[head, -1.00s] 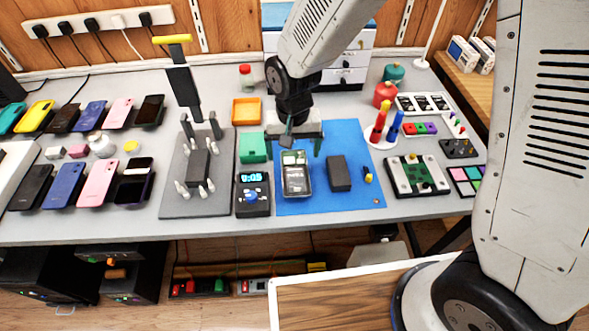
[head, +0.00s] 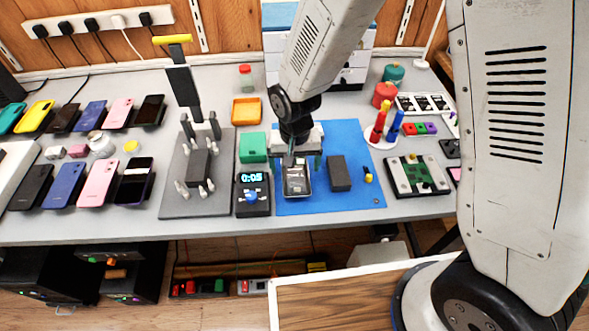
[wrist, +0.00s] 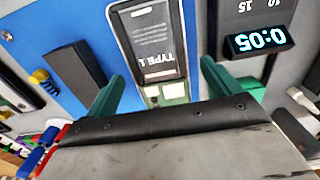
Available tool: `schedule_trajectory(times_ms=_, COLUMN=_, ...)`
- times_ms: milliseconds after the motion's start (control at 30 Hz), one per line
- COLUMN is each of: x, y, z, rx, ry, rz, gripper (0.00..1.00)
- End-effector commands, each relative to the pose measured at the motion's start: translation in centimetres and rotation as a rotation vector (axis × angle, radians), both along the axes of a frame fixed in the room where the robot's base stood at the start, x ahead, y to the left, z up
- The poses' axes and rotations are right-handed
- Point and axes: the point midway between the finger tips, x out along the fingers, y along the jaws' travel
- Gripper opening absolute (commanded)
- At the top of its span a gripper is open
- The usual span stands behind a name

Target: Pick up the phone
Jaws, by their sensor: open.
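The phone (head: 296,181) lies on the blue mat (head: 357,139), its upper part hidden under my gripper in the head view. In the wrist view the phone (wrist: 153,45) shows a dark face with a "TYPE 1" label and a green and pale section at its near end. My gripper (head: 305,165) is open above the phone. In the wrist view its two green fingers stand apart on either side of the phone's near end, and my gripper (wrist: 163,85) holds nothing. I cannot tell how high the fingertips are above the mat.
A dark block (head: 339,174) lies right of the phone. A timer (head: 252,195) reading 0:05 stands close on its left, with a green box (head: 253,147) behind. A grey fixture (head: 198,165) is farther left. Red and blue drivers (head: 380,120) stand at the right.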

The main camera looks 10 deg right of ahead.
Motion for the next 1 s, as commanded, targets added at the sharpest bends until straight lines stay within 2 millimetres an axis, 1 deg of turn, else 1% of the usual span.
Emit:
schedule_trajectory(times_ms=433, x=0.0, y=0.01, z=-0.26, rx=0.0, ry=0.0, rz=0.0, gripper=0.89)
schedule_trajectory(times_ms=467, x=0.0, y=0.01, z=-0.26, rx=0.0, ry=0.0, rz=0.0, gripper=0.81)
schedule_trajectory(times_ms=500, x=0.0, y=0.01, z=-0.26, rx=0.0, ry=0.0, rz=0.0, gripper=0.7)
schedule_trajectory(times_ms=567, x=0.0, y=0.01, z=-0.26, rx=0.0, ry=0.0, rz=0.0, gripper=0.53)
schedule_trajectory(times_ms=600, x=0.0, y=0.01, z=-0.26, rx=0.0, ry=0.0, rz=0.0, gripper=0.42)
schedule_trajectory(times_ms=633, x=0.0, y=0.01, z=-0.26, rx=0.0, ry=0.0, rz=0.0, gripper=0.39)
schedule_trajectory(times_ms=1000, x=0.03, y=0.03, z=0.05, rx=0.001, ry=-0.001, rz=0.0, gripper=0.39)
